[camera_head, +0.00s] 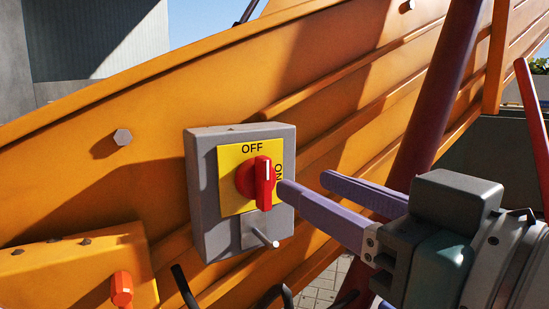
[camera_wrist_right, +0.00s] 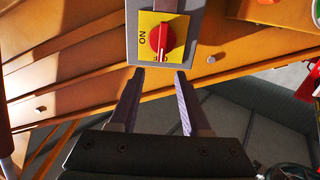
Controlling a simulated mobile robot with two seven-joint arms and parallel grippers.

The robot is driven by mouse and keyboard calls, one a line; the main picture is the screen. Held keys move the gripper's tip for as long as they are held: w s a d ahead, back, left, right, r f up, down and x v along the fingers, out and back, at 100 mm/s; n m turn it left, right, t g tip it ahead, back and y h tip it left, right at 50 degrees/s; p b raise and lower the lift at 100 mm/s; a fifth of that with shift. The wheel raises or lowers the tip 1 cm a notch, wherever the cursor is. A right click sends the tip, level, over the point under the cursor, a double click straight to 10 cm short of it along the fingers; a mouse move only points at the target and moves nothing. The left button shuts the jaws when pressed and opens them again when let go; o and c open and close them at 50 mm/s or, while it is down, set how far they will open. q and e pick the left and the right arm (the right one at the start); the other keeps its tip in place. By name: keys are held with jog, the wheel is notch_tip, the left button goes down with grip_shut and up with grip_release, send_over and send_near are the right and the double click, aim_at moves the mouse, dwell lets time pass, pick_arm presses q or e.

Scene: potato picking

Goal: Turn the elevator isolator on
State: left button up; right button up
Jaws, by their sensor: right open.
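The elevator isolator is a grey box (camera_head: 205,190) with a yellow plate (camera_head: 232,155) on an orange panel. Its red knob (camera_head: 262,182) stands upright, with its white mark toward OFF at the top; ON is at the plate's right. My right gripper (camera_head: 306,183) is open and empty, just right of the knob, fingers pointing at the box. In the right wrist view, the red knob (camera_wrist_right: 165,40) is ahead of and between the open fingers (camera_wrist_right: 160,74), apart from them. There the plate appears turned over, and OFF is partly hidden by the knob. My left gripper is not in view.
A metal peg (camera_head: 265,238) sticks out from the box's lower part. A dark red post (camera_head: 435,105) rises behind my right gripper. Dark curved parts (camera_head: 185,288) show below the box.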

aim_at(268, 167)
jog(key=b+x, duration=0.1)
jog(key=x, duration=0.6)
jog(key=shift+w+a, duration=0.3)
jog(key=shift+c, duration=0.4)
grip_shut()
